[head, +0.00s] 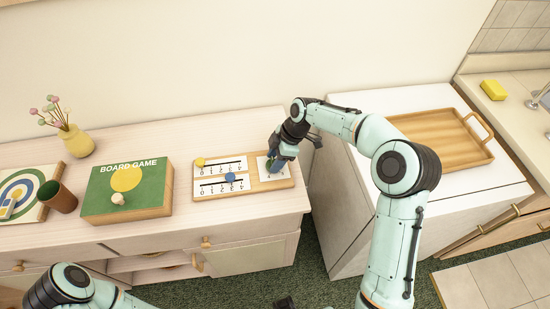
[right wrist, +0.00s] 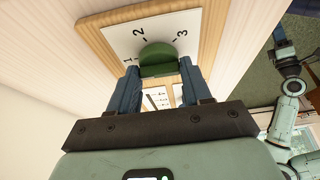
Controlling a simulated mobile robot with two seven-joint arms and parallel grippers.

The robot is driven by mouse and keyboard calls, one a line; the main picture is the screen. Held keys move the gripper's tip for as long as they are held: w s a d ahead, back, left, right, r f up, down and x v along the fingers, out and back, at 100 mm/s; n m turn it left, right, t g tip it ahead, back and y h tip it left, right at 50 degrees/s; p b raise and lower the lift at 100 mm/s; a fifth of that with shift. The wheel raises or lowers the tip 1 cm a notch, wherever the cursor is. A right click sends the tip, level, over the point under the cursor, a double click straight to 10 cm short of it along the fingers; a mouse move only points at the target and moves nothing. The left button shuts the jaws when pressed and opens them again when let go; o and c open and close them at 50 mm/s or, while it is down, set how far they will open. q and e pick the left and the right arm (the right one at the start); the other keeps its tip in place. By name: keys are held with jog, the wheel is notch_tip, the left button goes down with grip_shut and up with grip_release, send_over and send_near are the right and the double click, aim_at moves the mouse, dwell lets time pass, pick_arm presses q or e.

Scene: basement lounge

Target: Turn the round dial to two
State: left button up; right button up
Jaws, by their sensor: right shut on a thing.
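The round dial (right wrist: 158,58) is a green knob on a white plate with the marks 1, 2 and 3 beside it in the right wrist view. The plate sits at the right end of a wooden board (head: 243,196) on the cabinet. My right gripper (right wrist: 160,82) has a finger on each side of the dial and is shut on it. In the head view the right gripper (head: 277,160) covers most of the dial. I cannot make out which number the dial points to. My left arm shows at the lower left in the head view; its jaw state is not clear.
Two sliders, a yellow one (head: 200,162) and a blue one (head: 230,176), are on the same board. A green board game box (head: 152,203), a brown cup (head: 60,198) and a yellow vase (head: 77,141) stand to the left. A wooden tray (head: 415,124) lies on the white surface at right.

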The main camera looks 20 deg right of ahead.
pick_arm(q)
jog(key=shift+f, duration=0.1)
pick_arm(e)
jog(key=shift+a+f+m+t+b, duration=0.1)
jog(key=shift+m+t+b, duration=0.5)
jog(key=shift+m+b, duration=0.75)
jog(key=m+t+h+b, duration=0.1)
jog(key=m+b, duration=0.1)
jog(key=m, duration=0.1)
jog(key=shift+s+m, duration=0.15)
jog(key=shift+m, duration=0.2)
jog(key=m+h+b, duration=0.1)
jog(key=m, duration=0.1)
jog(key=shift+a+m+t, duration=0.15)
jog(key=shift+m+t, duration=0.15)
pick_arm(q)
notch_tip(320, 180, down, 7)
jog(key=s+b, duration=0.1)
jog(key=shift+s, duration=0.2)
pick_arm(e)
jog(key=shift+m+t+h, duration=0.3)
jog(key=shift+m+h, duration=0.5)
jog(key=shift+m, duration=1.5)
pick_arm(q)
jog(key=shift+b, duration=0.3)
pick_arm(e)
jog(key=o, duration=1.1)
jog(key=shift+c, duration=0.2)
